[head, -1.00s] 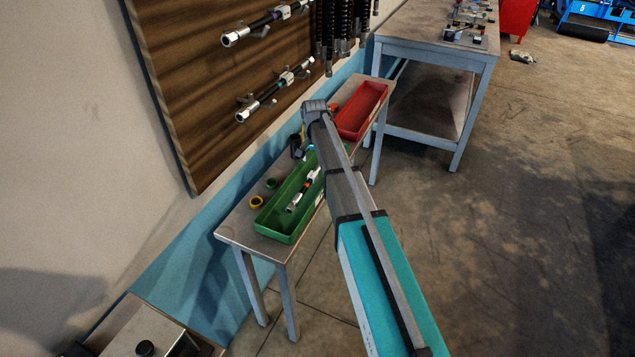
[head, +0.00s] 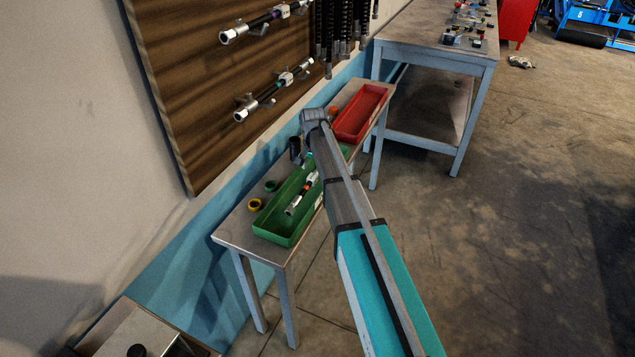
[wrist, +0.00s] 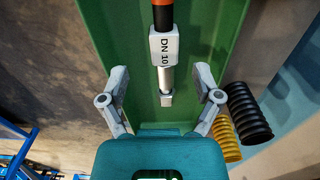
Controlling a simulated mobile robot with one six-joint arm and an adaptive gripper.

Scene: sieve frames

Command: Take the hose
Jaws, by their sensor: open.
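A hose (head: 296,203) with metal ends lies in the green tray (head: 265,233) on a narrow bench in the head view. In the wrist view the hose (wrist: 163,14) shows a black and orange part, a white tag (wrist: 164,46) reading DN 10 and a metal end (wrist: 166,88). It lies lengthwise along the green tray (wrist: 214,30). My gripper (wrist: 162,75) is open, with one finger to each side of the hose's metal end. No contact with the hose is visible. In the head view my arm hides part of the tray and the gripper is not clear.
A red tray (head: 360,112) stands farther along the bench. Other hoses (head: 270,95) hang on the wooden board behind.

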